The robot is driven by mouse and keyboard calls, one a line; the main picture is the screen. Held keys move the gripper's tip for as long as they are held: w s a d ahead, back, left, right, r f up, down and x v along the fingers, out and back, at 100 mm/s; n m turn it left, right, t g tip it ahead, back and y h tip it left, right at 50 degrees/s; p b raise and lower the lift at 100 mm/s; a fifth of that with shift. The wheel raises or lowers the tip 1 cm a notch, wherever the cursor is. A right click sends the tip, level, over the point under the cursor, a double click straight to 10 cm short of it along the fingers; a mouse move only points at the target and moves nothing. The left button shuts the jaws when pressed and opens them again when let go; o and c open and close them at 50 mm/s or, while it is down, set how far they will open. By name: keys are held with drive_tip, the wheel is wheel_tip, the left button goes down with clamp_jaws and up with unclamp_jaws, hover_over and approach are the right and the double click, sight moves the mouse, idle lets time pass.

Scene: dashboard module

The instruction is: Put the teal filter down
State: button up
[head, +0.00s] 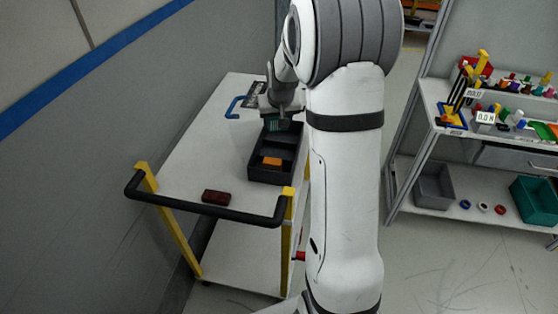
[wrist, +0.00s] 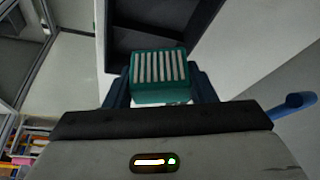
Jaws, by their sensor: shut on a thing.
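The teal filter (wrist: 158,72) is a small teal block with pale ribs, seen close in the wrist view. My gripper (wrist: 160,88) is shut on it, with a dark finger on each side. In the head view my gripper (head: 280,117) is at the far end of the black compartment tray (head: 270,178), and the filter shows there as a small teal patch (head: 274,126). The tray also shows behind the filter in the wrist view (wrist: 118,38). Whether the filter touches the tray floor I cannot tell. My arm hides part of the tray's right side.
The tray stands on a white cart top (head: 185,165) with a black handle (head: 205,212). An orange block (head: 271,161) lies in a near compartment. A dark red block (head: 216,197) lies near the handle. A blue handle (head: 233,106) is left of my gripper. A shelf (head: 435,92) with parts stands right.

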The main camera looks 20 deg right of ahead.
drive_tip(key=shift+s+f+p, duration=0.15)
drive_tip(key=shift+f+p, duration=0.25)
drive_tip(key=shift+f, duration=5.2)
drive_tip(key=o, duration=1)
drive_tip(key=shift+c, duration=0.2)
drive_tip(key=shift+r, duration=0.1)
drive_tip(key=shift+s+r, duration=0.15)
drive_tip(key=shift+r, duration=0.4)
drive_tip(key=d+v, duration=0.1)
drive_tip(key=v, duration=0.9)
drive_tip(key=s+a+r+n, duration=0.1)
drive_tip(key=s+a+r, duration=0.65)
drive_tip(key=s, duration=0.45)
drive_tip(key=s+a+r+n+g, duration=0.1)
drive_tip(key=s+a, duration=0.3)
drive_tip(key=s, duration=1)
drive_tip(key=shift+s+a+y+b, duration=0.15)
drive_tip(key=shift+s+y+b, duration=0.2)
drive_tip(key=shift+y+b, duration=0.1)
